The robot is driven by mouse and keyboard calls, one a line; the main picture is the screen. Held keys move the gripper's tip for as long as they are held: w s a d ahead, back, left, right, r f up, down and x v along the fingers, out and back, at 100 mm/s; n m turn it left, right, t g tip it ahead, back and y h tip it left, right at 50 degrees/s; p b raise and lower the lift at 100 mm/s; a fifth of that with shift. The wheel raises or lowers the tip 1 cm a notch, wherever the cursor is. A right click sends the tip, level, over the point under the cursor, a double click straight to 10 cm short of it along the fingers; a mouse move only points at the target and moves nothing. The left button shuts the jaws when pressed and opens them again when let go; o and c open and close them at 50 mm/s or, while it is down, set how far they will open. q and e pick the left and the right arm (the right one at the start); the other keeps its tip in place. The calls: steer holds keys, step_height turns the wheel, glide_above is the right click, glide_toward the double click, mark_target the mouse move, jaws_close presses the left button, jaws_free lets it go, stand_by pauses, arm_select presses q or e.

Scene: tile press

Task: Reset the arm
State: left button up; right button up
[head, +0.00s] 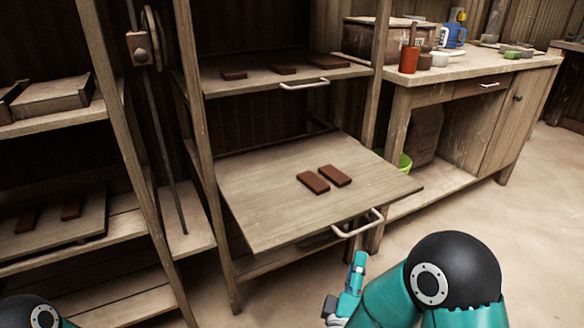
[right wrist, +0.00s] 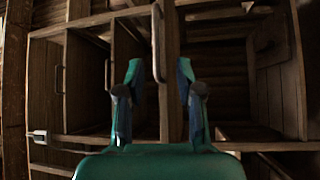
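My right gripper (head: 358,268) is at the bottom centre of the head view, just below the handle (head: 358,224) of a pulled-out wooden board (head: 260,205). In the right wrist view my right gripper (right wrist: 156,82) has its two fingers apart, with nothing held between them. A pale upright bar (right wrist: 158,45) shows beyond the fingers; I cannot tell whether it is the board's handle. My left gripper is out of view; only part of my left arm shows at the bottom left corner of the head view.
Two brown tiles (head: 314,182) (head: 335,175) lie on the pulled-out board. Several more tiles lie on the upper board (head: 225,86) and left rack. A workbench (head: 455,68) with a red-brown cup (head: 409,60) stands at right. Floor (head: 520,220) at right is clear.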

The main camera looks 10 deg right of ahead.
mark_target(364, 228)
steer(key=x, duration=1)
steer(key=shift+w+d+r, duration=0.1)
steer(key=shift+w+r, duration=0.1)
steer(key=shift+r, duration=0.15)
